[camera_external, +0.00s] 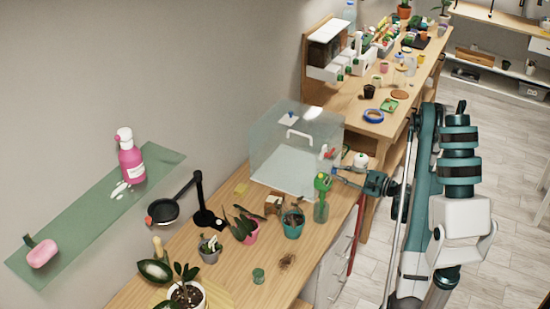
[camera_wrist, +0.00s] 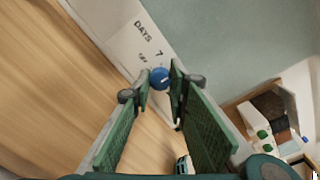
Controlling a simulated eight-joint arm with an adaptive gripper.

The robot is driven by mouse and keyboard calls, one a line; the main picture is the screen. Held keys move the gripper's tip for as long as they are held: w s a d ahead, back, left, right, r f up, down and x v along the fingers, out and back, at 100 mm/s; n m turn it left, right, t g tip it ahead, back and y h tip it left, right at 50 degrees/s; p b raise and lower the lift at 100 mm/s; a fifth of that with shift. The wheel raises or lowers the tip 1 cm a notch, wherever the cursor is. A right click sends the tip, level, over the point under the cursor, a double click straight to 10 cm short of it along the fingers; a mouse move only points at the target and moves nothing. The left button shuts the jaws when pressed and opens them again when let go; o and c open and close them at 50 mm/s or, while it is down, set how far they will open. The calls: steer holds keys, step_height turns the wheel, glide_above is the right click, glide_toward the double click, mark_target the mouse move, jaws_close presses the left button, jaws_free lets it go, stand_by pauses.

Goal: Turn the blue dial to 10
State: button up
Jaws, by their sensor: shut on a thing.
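The blue dial (camera_wrist: 160,78) shows in the wrist view on a pale panel (camera_wrist: 130,45) printed with "DAYS" and "7"; more lettering beside it is partly hidden. A light mark shows on the dial, but I cannot tell which number it points at, and no 10 is readable. My gripper (camera_wrist: 161,83) is shut on the dial, with one green finger on each side. In the external view my gripper (camera_external: 338,173) reaches in from the right to the near right corner of the clear box (camera_external: 275,150); the dial is too small to make out surely there.
A green spray bottle (camera_external: 321,202) stands close in front of my gripper. A teal pot (camera_external: 292,226), a pink pot (camera_external: 249,232) and a black lamp (camera_external: 200,205) stand on the wooden bench (camera_external: 230,262). A second table (camera_external: 365,125) lies behind.

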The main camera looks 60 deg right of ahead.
steer(key=o, duration=0.9)
steer(key=shift+s, duration=0.15)
steer(key=shift+s+r, duration=0.2)
steer(key=shift+s, duration=5.65)
steer(key=shift+r, duration=0.1)
